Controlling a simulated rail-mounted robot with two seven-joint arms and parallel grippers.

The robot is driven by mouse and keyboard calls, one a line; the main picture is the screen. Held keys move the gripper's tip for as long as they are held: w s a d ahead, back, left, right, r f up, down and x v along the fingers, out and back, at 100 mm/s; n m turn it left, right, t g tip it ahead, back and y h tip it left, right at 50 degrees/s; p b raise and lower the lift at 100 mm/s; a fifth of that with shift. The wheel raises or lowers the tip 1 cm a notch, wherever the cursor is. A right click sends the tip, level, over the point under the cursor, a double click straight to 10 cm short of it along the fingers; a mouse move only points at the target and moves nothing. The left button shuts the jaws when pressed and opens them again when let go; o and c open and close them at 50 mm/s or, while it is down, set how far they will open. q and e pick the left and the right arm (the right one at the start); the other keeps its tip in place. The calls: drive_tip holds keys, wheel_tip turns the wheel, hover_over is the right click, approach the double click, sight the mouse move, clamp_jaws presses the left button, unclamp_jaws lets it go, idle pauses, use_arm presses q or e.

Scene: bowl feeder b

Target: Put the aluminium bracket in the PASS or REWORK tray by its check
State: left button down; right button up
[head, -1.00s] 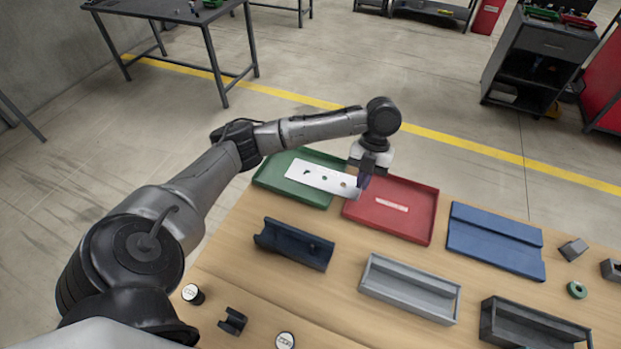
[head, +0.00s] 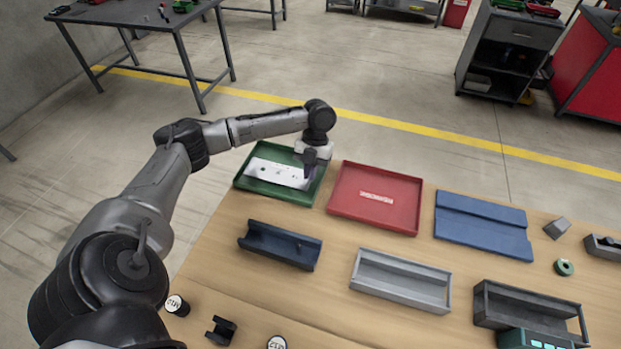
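The aluminium bracket (head: 275,172), a pale flat plate with holes, is over the green tray (head: 242,185) at the back left of the bench. My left gripper (head: 308,178) is at the plate's right end and appears shut on it; the fingertips are small and partly hidden. I cannot tell whether the plate touches the tray floor. The red tray (head: 345,208), with a white label, stands just right of the green tray and is empty. My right gripper is not in view.
A dark blue channel fixture (head: 280,245), a grey open fixture (head: 400,281) and a dark fixture (head: 520,305) stand in front of the trays. A blue grooved plate (head: 484,225) lies right of the red tray. Bare wood shows between them.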

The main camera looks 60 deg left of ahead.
use_arm(q)
drive_tip(key=shift+f, duration=1.4)
drive_tip(key=shift+f, duration=0.1)
drive_tip(key=c, duration=1.6)
unclamp_jaws()
drive_tip(key=shift+f, duration=0.1)
drive_tip(key=shift+r, duration=0.35)
drive_tip(key=p+v, duration=0.1)
drive_tip(key=v, duration=1)
drive_tip(key=shift+w+a+r, duration=0.1)
drive_tip(key=shift+r, duration=0.2)
